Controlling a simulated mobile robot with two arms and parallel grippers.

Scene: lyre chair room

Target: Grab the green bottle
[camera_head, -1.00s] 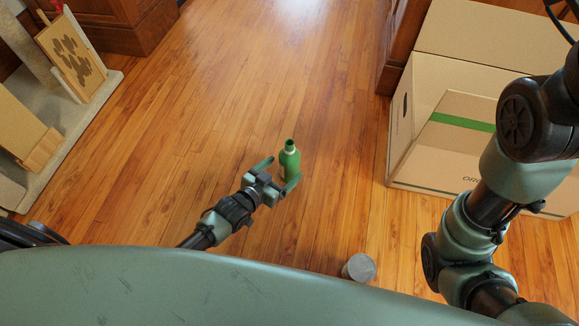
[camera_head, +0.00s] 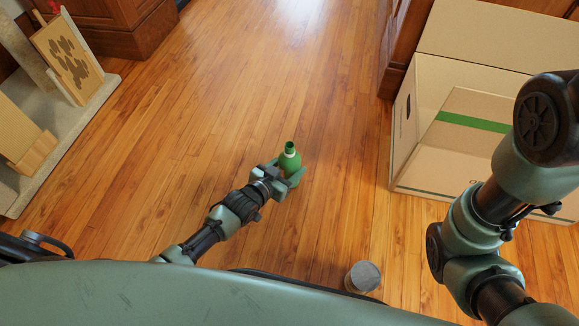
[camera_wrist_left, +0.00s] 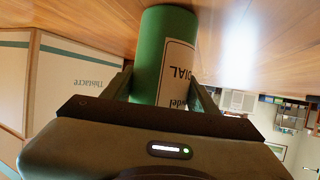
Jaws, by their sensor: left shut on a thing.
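The green bottle (camera_head: 290,160) stands upright on the wooden floor in the head view, near the middle. Its neck has a pale band and its lower part is partly hidden by my gripper. My left gripper (camera_head: 287,173) is shut on the bottle, with a finger on each side of its body. In the left wrist view the bottle (camera_wrist_left: 163,50) sits between the two fingers (camera_wrist_left: 160,90), with a white label facing right. My right arm shows at the right of the head view, but its gripper is out of view.
A grey-lidded can (camera_head: 363,277) stands on the floor near my base. A large cardboard box (camera_head: 445,150) with a green stripe is at the right. A carpeted cat-tree base (camera_head: 60,150) is at the left. The floor beyond the bottle is clear.

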